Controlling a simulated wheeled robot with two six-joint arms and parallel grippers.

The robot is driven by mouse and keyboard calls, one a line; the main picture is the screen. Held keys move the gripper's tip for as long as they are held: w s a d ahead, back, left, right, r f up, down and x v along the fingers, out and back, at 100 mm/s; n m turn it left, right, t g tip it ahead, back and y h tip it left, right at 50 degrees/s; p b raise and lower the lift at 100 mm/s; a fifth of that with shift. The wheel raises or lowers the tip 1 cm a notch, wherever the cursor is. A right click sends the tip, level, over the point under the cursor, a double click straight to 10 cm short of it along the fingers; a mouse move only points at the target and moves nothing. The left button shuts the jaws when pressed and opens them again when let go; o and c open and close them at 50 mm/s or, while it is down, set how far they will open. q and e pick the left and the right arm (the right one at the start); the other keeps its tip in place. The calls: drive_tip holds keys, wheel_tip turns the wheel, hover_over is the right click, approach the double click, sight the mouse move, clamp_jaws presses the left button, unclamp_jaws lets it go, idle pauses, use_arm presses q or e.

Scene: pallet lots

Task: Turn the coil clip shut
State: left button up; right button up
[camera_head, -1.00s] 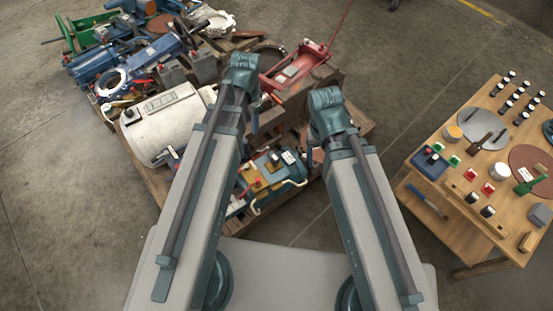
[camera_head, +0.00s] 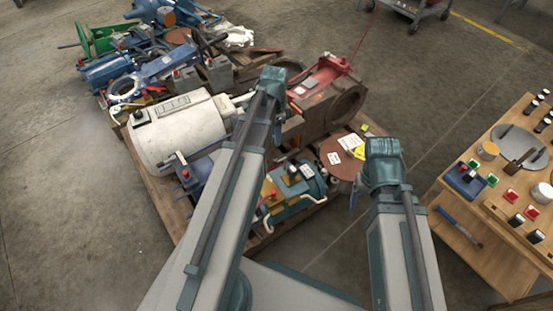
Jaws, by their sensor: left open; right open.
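I cannot make out the coil clip for certain among the crowded machine parts on the pallet (camera_head: 172,212). A brown round piece (camera_head: 328,146) with white and yellow labels lies at the pallet's right side, but I cannot tell whether the clip is on it. My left gripper (camera_head: 272,84) is over the middle of the pallet load, beside the red machine. My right gripper (camera_head: 382,160) is just right of the brown piece, near the pallet's right edge. Both grippers are open, with their fingers mostly hidden by my wrists. Neither visibly holds anything.
A white cylinder (camera_head: 165,135), a red machine (camera_head: 325,82) and a teal motor (camera_head: 296,188) crowd the pallet. A second loaded pallet stands behind left. A wooden table (camera_head: 470,205) with small parts stands right. Floor between pallet and table is clear.

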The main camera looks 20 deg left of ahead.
sight(275, 160)
use_arm(q)
wheel_tip(275, 160, down, 13)
drive_tip(key=b, duration=1.2)
drive_tip(key=shift+f+b, duration=0.1)
drive_tip(key=shift+b, duration=0.25)
clamp_jaws()
